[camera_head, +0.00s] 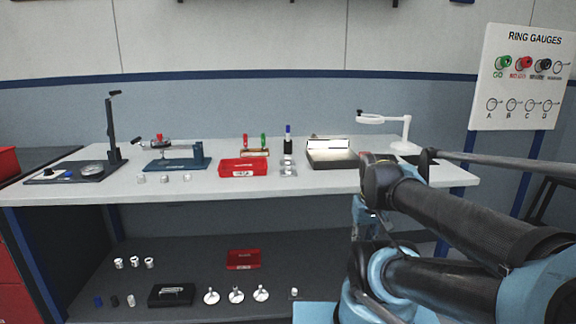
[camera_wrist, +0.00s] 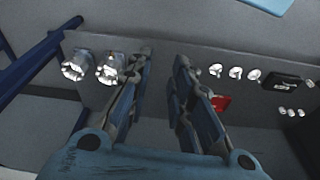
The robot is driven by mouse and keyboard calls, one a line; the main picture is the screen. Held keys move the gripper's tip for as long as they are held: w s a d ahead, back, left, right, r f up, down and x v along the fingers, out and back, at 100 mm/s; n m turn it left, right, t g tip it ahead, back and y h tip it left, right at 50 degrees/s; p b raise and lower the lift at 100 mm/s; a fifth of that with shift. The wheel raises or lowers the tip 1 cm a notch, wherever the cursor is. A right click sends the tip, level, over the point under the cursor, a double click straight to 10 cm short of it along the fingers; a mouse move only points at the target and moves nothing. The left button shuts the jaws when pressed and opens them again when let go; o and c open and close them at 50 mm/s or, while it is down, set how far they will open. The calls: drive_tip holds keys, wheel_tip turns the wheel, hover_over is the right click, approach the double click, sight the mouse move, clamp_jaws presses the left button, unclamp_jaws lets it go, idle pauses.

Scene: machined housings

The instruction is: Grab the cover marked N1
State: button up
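No N1 marking can be read in either view, so I cannot tell which piece is the cover. Three pale round pieces with stems (camera_head: 236,296) stand in a row on the lower shelf. In the wrist view a similar row of pale round pieces (camera_wrist: 236,72) lies right of my gripper. Two larger metallic flanged pieces (camera_wrist: 108,69) are close to the left finger in that view. My gripper (camera_wrist: 163,58) is open, with nothing visible between its fingers. In the head view it is mostly hidden by my arm.
On the lower shelf are a black case (camera_head: 171,295), a red tray (camera_head: 243,260), white cylinders (camera_head: 134,262) and small dark and silver cylinders (camera_head: 114,301). The worktop (camera_head: 225,195) above holds instruments and a red bin (camera_head: 243,168).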

drive_tip(key=o, duration=1.1)
drive_tip(key=shift+n+y, duration=0.3)
drive_tip(key=shift+n, duration=0.5)
drive_tip(key=w+r, duration=0.1)
drive_tip(key=r, duration=0.1)
drive_tip(key=w+a+r, duration=0.1)
drive_tip(key=w+r, duration=0.3)
drive_tip(key=shift+a, duration=0.35)
wheel_tip(320, 180, up, 21)
drive_tip(key=n+y, duration=0.3)
drive_tip(key=n, duration=0.6)
hover_over(288, 158)
drive_tip(key=s+d, duration=0.3)
drive_tip(key=d, duration=0.2)
drive_tip(key=shift+t, duration=0.3)
drive_tip(key=x, duration=1.6)
drive_tip(key=shift+s+f, duration=0.1)
drive_tip(key=shift+f, duration=0.25)
